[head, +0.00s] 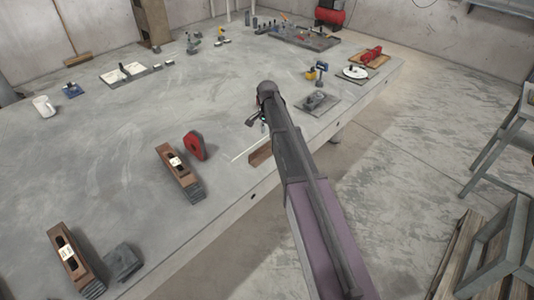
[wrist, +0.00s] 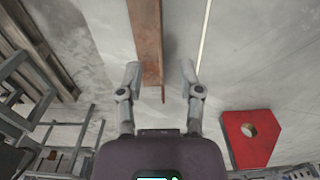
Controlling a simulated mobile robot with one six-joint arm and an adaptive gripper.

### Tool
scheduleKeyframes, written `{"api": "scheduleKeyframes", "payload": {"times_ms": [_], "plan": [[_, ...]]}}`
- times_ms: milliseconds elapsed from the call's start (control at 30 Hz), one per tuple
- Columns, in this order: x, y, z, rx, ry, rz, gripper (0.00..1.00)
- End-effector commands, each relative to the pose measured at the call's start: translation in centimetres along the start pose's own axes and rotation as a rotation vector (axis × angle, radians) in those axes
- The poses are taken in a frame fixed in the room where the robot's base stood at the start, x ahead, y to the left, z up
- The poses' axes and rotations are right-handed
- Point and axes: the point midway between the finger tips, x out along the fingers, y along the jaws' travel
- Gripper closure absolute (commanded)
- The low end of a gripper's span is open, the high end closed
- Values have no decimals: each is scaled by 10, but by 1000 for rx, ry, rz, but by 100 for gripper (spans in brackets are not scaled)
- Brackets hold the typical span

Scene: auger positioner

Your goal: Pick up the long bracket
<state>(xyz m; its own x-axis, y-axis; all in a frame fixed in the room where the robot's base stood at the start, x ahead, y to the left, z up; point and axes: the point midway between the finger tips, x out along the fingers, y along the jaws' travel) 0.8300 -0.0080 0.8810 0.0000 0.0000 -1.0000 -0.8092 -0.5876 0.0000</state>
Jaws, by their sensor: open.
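A long brown bracket (wrist: 147,42) with an angled profile runs down from the top edge of the wrist view. Its near end shows between the two fingers of my gripper (wrist: 160,78). The fingers are spread apart, with a visible gap on each side of the bracket, so nothing is held. In the head view, part of the brown bracket (head: 260,155) shows on the table near its front edge; my arm hides the rest. My gripper (head: 255,120) is mostly hidden behind my arm there.
A thin white strip (head: 249,149) lies beside the bracket. A red block with a hole (head: 194,146) and a wooden plane-like block (head: 178,172) stand to the left. A grey plate with a part (head: 317,103) is to the right. The table's middle is clear.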

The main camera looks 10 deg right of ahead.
Motion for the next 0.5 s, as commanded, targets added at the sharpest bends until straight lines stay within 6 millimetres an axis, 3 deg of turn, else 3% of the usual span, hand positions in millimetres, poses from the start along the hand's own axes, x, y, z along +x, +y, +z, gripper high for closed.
{"api": "scheduleKeyframes", "payload": {"times_ms": [200, 500], "plan": [[19, 0, 0, 0, 0, 0, 53], [24, 0, 0, 1, 0, 0, 53]]}}
